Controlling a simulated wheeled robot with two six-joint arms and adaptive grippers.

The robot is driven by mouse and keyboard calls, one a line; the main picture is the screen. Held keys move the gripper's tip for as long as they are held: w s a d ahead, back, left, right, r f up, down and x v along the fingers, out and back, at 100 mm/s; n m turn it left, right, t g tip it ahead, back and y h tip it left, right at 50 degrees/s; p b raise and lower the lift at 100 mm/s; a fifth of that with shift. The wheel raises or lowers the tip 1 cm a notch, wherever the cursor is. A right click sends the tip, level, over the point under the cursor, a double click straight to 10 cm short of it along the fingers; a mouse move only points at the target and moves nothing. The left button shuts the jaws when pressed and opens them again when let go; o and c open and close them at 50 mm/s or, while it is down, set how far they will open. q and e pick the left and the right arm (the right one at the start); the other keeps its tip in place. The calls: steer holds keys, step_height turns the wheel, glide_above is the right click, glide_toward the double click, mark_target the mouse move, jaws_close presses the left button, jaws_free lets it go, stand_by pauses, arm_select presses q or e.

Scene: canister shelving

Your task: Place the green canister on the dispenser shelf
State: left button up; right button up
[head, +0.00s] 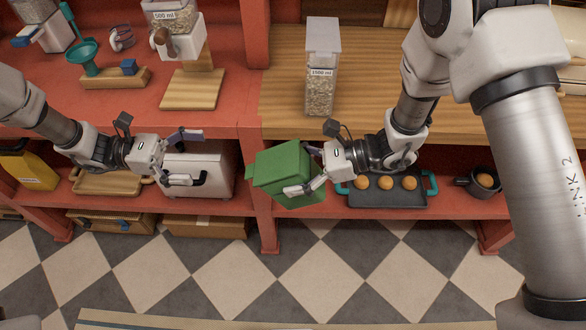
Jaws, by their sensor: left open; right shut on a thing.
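The green canister (286,171) hangs tilted in front of the shelving's middle post, over the checkered floor. My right gripper (311,174) is shut on it from the right side. My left gripper (196,158) is open and empty, in front of a white toaster-like box on the lower shelf. I cannot tell for certain which shelf is the dispenser shelf.
A clear 1500 ml container (322,75) stands on the wooden upper right shelf (380,70), with bare wood around it. A cutting board (193,89) lies on the red shelf (225,105). Below are the white box (212,175), a dark tray (390,198) with round orange items and a yellow container (28,170).

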arm_select(q)
steer(key=s+a+f+m+y, duration=0.3)
steer(key=s+a+f+y, duration=0.15)
steer(key=f, duration=0.35)
steer(key=s+a+f+m+y, duration=0.3)
steer(key=f+y, duration=0.3)
steer(key=f, duration=0.2)
steer(key=s+a+f+m+y, duration=0.3)
steer(key=f+y, duration=0.3)
steer(key=f, duration=0.1)
steer(key=s+d+f+m, duration=0.1)
steer(key=s+d+m, duration=0.1)
steer(key=s, duration=0.4)
steer(key=s+d+f+m+t+y, duration=0.1)
steer(key=s+f+m, duration=0.1)
steer(key=s+m, duration=0.3)
steer(key=shift+s+d+m, duration=0.3)
steer(key=shift+s+d, duration=0.05)
steer(key=shift+d, duration=0.05)
